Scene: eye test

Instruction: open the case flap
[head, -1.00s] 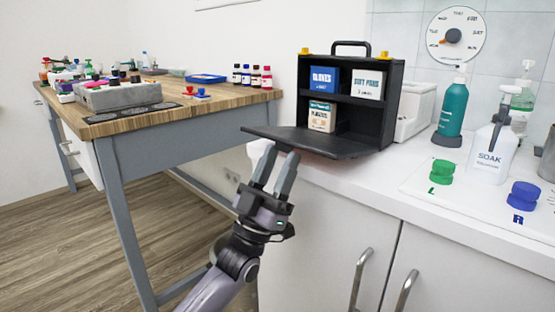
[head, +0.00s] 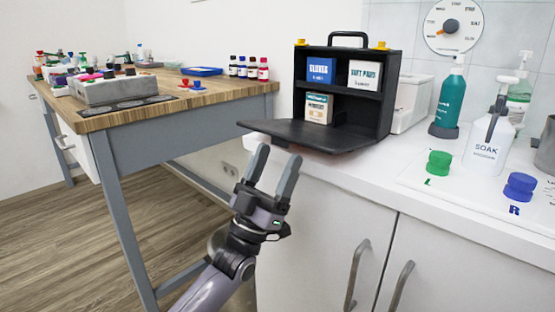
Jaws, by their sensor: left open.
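The black case (head: 391,95) stands upright on the white counter, with a handle and two yellow latches on top. Its flap (head: 300,135) is folded down and lies out flat towards me, past the counter's front edge on the left. Inside are a blue box (head: 320,69), a white box (head: 364,74) on the upper shelf and a cream box (head: 318,109) below. My left gripper (head: 273,168) is open and empty, just below and in front of the flap, apart from it as far as I can see. My right gripper is not in view.
The white counter (head: 400,213) holds a green cap (head: 438,163), a blue cap (head: 519,187), a SOAK spray bottle (head: 487,150) and a teal bottle (head: 450,100) to the right. A wooden table (head: 200,100) with bottles and a grey box stands left. Cabinet handles (head: 357,272) stick out below the counter.

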